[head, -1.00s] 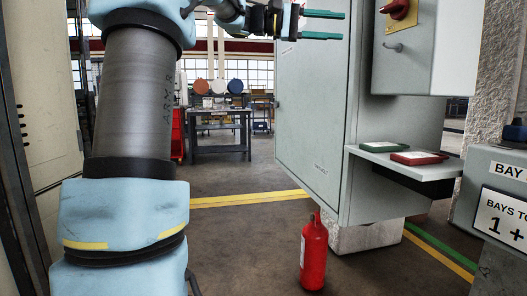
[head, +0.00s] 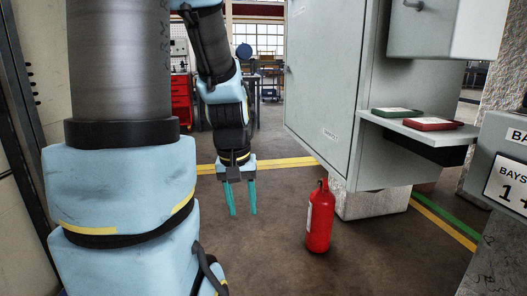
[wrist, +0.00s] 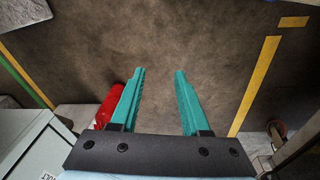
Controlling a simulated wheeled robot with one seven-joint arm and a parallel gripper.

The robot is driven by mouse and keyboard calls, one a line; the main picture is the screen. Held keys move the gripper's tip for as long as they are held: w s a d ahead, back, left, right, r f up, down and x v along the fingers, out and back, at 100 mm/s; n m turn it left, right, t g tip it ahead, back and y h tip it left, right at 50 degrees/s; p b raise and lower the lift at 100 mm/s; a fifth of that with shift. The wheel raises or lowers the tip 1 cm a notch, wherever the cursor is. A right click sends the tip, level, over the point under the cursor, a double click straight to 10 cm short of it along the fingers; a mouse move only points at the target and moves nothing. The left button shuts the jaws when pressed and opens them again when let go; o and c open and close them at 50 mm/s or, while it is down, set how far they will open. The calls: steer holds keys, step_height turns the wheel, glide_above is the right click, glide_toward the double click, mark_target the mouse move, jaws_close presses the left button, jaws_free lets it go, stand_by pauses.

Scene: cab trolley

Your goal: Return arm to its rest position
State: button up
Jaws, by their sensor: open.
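My gripper (head: 242,213) points down over the floor in the head view, left of the cabinet. Its two teal fingers are apart. In the wrist view the fingers (wrist: 159,75) are open with nothing between them, only bare floor behind. My arm hangs from the upper part of the head view down to the gripper.
A red fire extinguisher (head: 319,222) stands on the floor right of my gripper; it shows partly behind the left finger in the wrist view (wrist: 97,117). A grey cabinet (head: 325,85) stands right, with a shelf (head: 400,125) holding a green and a red item. A red drawer unit (head: 181,100) stands behind.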

step_height(320, 180, up, 20)
steer(key=s+a+m+p, duration=0.1)
steer(key=s+p, duration=0.1)
steer(key=p, duration=2)
steer(key=shift+s+a+y, duration=0.25)
steer(key=shift+a+y, duration=0.05)
steer(key=shift+a, duration=0.1)
